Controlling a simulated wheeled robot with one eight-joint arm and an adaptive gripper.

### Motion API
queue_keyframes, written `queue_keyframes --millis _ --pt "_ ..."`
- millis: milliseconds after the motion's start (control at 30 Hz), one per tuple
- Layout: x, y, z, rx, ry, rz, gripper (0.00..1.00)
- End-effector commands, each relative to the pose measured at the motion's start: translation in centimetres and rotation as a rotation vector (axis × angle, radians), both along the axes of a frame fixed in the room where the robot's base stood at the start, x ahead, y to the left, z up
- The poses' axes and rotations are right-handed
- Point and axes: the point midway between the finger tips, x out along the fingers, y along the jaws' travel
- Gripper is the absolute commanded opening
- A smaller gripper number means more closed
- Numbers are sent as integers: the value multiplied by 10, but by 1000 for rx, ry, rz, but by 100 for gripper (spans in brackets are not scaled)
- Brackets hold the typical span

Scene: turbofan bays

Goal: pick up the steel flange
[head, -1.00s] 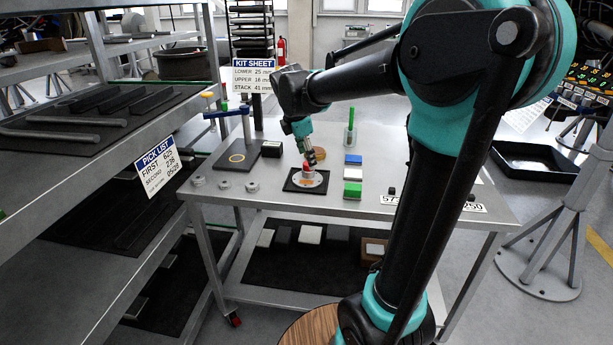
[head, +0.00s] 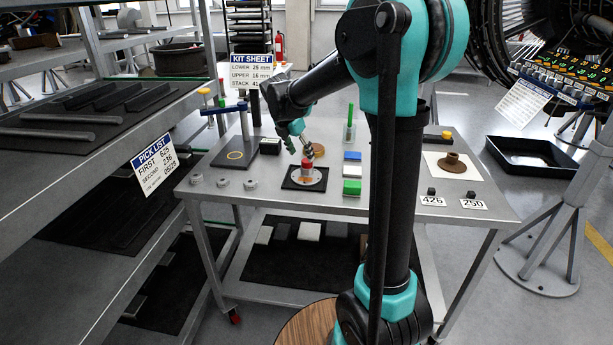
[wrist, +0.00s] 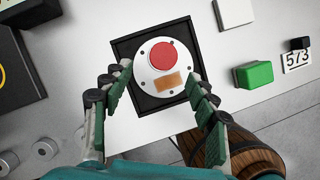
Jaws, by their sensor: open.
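The likely steel flange (wrist: 154,87) is a pale round disc with bolt holes on a square black mat (wrist: 122,50). In the head view the disc (head: 318,177) lies on the table, left of the coloured blocks. My gripper (wrist: 158,74) is open, its two green-padded fingers on either side of the disc in the wrist view. In the head view my gripper (head: 307,152) is just above the red cap. Whether the fingers touch anything I cannot tell.
Green (head: 352,187), white and blue blocks stand right of the mat. A brown flanged part (head: 452,163) sits on a pale sheet at the table's right. Grey round pieces (head: 223,184) line the left front edge. A blue-handled post (head: 243,121) stands behind left.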

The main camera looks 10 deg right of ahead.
Motion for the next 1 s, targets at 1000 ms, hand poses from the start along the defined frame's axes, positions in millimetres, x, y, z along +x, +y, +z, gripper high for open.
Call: queue_keyframes --millis 1000 --pt "14 -19 -61 1 -1 -1 44"
